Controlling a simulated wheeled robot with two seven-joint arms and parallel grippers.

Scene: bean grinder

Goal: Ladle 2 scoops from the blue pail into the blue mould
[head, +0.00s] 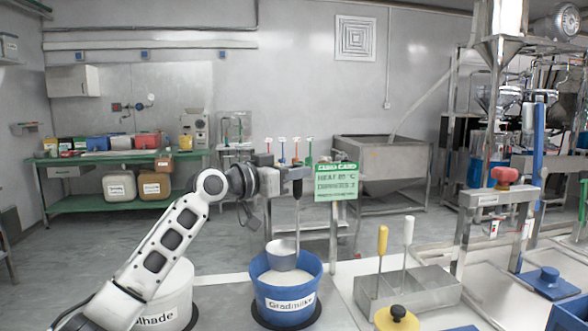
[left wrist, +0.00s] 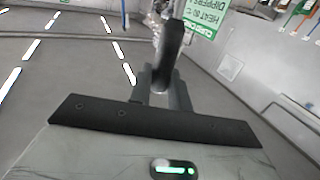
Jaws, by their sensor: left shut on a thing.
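The blue pail (head: 287,297), labelled "Gradmilke", stands at the front centre and holds white contents. A metal ladle (head: 282,261) hangs upright, its bowl at the pail's mouth. How deep the bowl sits and whether it is full, I cannot tell. My left gripper (head: 297,177) is shut on the ladle's dark handle, above the pail. The handle (left wrist: 171,48) also shows between the fingers in the left wrist view. A blue square piece with a knob (head: 550,281) lies at right, and another blue piece (head: 568,316) is cut off below it. Which is the mould is unclear. My right gripper is not in view.
A white pail (head: 165,302) stands left of the blue pail. A green card (head: 336,182) stands close right of my left gripper. A metal box (head: 408,291) with yellow and white handled tools and a yellow disc (head: 397,319) lie between pail and blue pieces. A metal press stand (head: 466,215) rises at right.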

